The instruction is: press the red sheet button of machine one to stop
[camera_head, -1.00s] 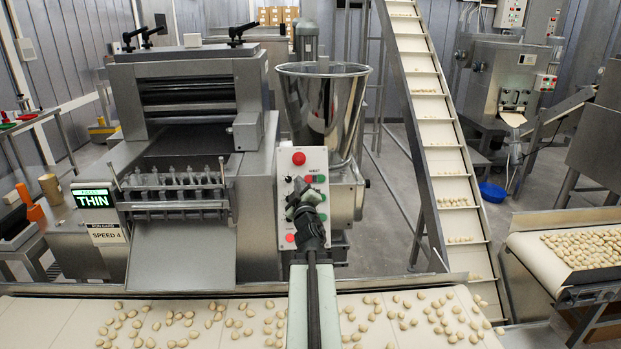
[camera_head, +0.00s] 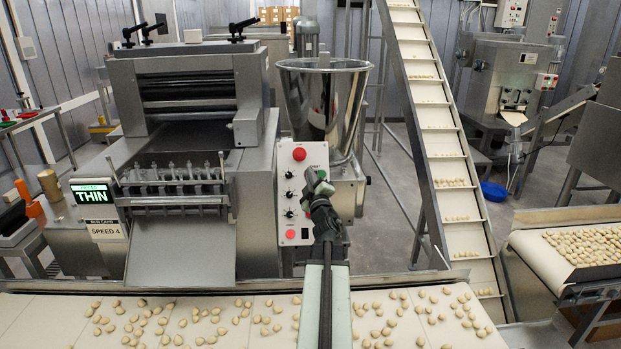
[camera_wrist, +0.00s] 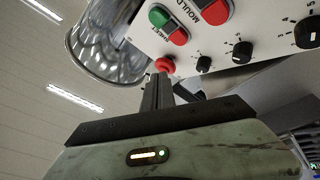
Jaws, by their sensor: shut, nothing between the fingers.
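The white control panel (camera_head: 298,182) of the machine at left faces me. In the wrist view it is tilted, with a red button (camera_wrist: 179,36) beside a green button (camera_wrist: 158,17) labelled SHEET. A second red button (camera_wrist: 215,12) belongs to the MOULD pair. A round red knob (camera_wrist: 165,64) sits at the panel's edge. My gripper (camera_head: 317,184) is shut and empty, over the panel's right side in the head view, where it hides buttons. In the wrist view its fingertips (camera_wrist: 159,80) overlap the view just below the round red knob; I cannot tell whether they touch.
A steel hopper (camera_head: 323,100) stands right behind the panel. An inclined conveyor (camera_head: 440,145) rises at right. A display (camera_head: 92,195) reads THIN, and a card below reads SPEED 4.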

